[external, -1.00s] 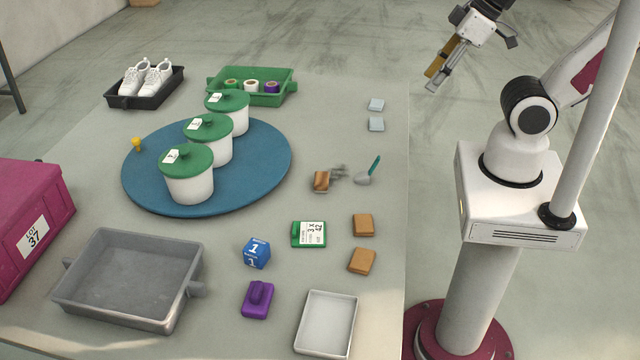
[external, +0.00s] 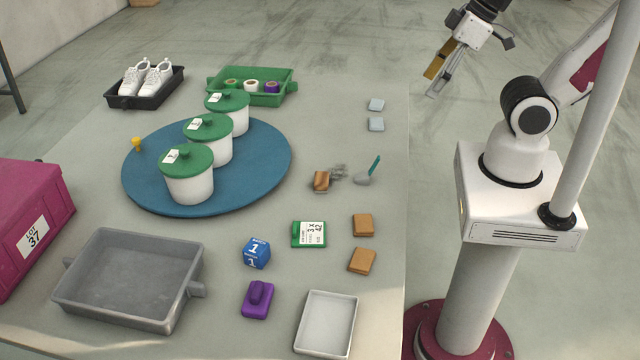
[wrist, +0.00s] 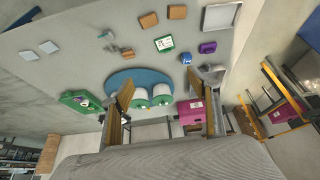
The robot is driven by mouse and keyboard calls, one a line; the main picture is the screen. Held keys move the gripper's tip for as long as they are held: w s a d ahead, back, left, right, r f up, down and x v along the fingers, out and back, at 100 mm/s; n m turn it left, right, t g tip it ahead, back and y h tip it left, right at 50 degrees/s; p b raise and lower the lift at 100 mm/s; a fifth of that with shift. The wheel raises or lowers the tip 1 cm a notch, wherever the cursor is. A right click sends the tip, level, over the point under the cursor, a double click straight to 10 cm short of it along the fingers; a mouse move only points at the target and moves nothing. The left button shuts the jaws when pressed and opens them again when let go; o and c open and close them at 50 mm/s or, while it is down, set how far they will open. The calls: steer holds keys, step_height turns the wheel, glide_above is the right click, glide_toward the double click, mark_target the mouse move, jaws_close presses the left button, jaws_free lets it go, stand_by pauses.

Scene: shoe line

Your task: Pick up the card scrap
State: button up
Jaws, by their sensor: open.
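I cannot tell for certain which piece is the card scrap. A small brown piece (external: 321,181) lies on the table right of the blue round mat, and it also shows in the wrist view (wrist: 127,52). Ragged grey bits (external: 339,171) lie against its right side, too small to make out. Two flat tan pieces (external: 363,225) (external: 361,260) lie nearer the table's right edge. My gripper (external: 431,86) is open and empty, high up beyond the table's right edge and far from these pieces. Its spread fingers frame the wrist view (wrist: 160,88).
A green-handled tool (external: 370,171) lies near the brown piece. Lidded pots (external: 190,185) stand on the blue mat (external: 265,160). A green-framed label card (external: 309,234), blue cube (external: 256,253), purple block (external: 257,299), white tray (external: 326,322) and grey tray (external: 128,279) occupy the front.

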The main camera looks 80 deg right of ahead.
steer(key=w+a+f+n+g, duration=0.2)
steer(key=f+g, duration=0.1)
steer(key=f, duration=0.6)
steer(key=w+a+f+n+g, duration=0.1)
steer(key=w+a+f+g, duration=0.15)
steer(key=f, duration=0.55)
steer(key=n, duration=1.2)
glide_above(362, 252)
steer(key=f, duration=1.5)
steer(key=s+f, duration=0.1)
steer(key=f, duration=0.6)
steer(key=shift+d+f, duration=0.1)
steer(key=shift+f, duration=0.1)
steer(key=shift+w+n, duration=0.5)
steer(key=shift+w, duration=0.05)
steer(key=shift+f, duration=1.3)
steer(key=shift+s+f, duration=0.1)
steer(key=shift+f, duration=0.05)
